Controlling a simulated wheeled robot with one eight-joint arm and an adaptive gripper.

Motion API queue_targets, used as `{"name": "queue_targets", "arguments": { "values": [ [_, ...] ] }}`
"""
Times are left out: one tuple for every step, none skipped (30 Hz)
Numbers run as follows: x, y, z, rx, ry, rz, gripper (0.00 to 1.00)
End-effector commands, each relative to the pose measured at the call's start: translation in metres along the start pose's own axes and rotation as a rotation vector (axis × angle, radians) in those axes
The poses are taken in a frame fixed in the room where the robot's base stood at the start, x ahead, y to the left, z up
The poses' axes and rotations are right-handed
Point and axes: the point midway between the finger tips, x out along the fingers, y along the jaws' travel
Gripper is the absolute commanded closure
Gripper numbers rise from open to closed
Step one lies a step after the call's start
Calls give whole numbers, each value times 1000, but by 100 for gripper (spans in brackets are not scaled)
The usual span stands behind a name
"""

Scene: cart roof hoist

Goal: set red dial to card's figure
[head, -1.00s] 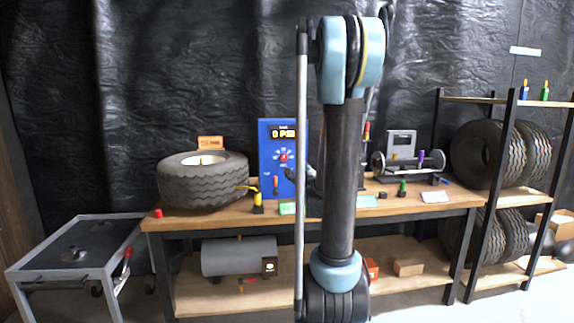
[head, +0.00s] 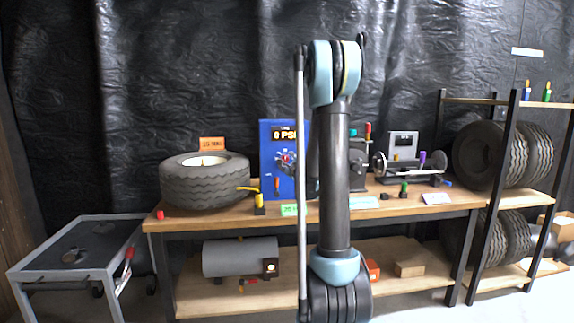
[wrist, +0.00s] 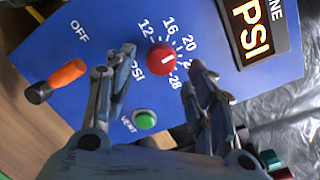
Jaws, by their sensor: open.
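The red dial (wrist: 162,58) sits on the blue panel (wrist: 225,75), with figures 12, 16, 20 and 28 around it. A short white mark shows on its face; I cannot tell which figure it points at. My gripper (wrist: 159,68) is open, one finger on each side of the dial in the wrist view; contact is not clear. In the head view the panel (head: 269,190) stands on the bench and its display (head: 285,134) reads 0 PSI. A green card (head: 290,210) lies before the panel; its figure looks like 20 but is blurred.
An orange-handled lever (wrist: 62,78) marked OFF and a green VENT button (wrist: 145,119) are on the panel near my fingers. A tyre (head: 205,182) lies left of the panel. A yellow-topped tool (head: 259,200) stands in front. Machines stand to the right.

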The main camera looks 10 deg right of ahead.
Motion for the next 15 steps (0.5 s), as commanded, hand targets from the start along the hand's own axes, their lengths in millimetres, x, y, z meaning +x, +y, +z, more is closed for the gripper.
{"name": "queue_targets", "arguments": {
  "values": [
    [7, 0, 0, 0, 0, 0, 50],
    [10, 0, 0, 0, -1, 0, 50],
    [14, 0, 0, 0, -1, 1, 50],
    [17, 0, 0, 0, -1, 1, 50],
    [19, 0, 0, 0, -1, 1, 50],
    [22, 0, 0, 0, -1, 1, 50],
    [23, 0, 0, 0, -1, 1, 50],
    [24, 0, 0, 0, -1, 1, 50],
    [25, 0, 0, 0, -1, 1, 50],
    [26, 0, 0, 0, -1, 1, 50],
    [26, 0, 0, 0, -1, 1, 50],
    [27, 0, 0, 0, -1, 1, 50],
    [27, 0, 0, 0, 0, 0, 50],
    [27, 0, 0, 0, 0, 0, 50],
    [26, 0, 0, 0, 0, 0, 50]
  ]
}}
